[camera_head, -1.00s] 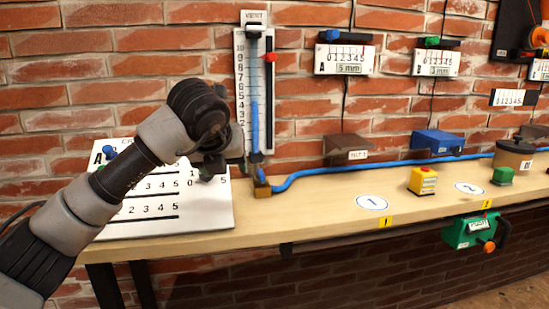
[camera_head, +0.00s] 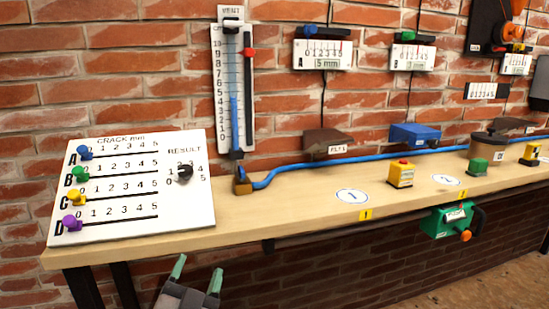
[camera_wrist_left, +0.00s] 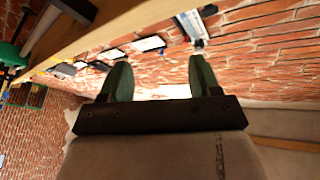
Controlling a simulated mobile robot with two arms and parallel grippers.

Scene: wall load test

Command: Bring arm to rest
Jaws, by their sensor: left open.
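My left gripper (camera_head: 196,274) is low in the head view, in front of and below the bench's front edge. Its two green fingers point up and stand apart with nothing between them. The left wrist view also shows the two green fingers (camera_wrist_left: 161,80) spread and empty, with the brick wall and the bench underside beyond. The rest of my left arm is out of the head view. My right gripper is not in view.
A wooden bench (camera_head: 300,208) runs along the brick wall. A white crack panel (camera_head: 110,225) with coloured sliders and a black result knob (camera_head: 184,172) stands at its left end. A blue hose (camera_head: 320,160) runs along the back. A green box (camera_head: 448,224) hangs off the front edge.

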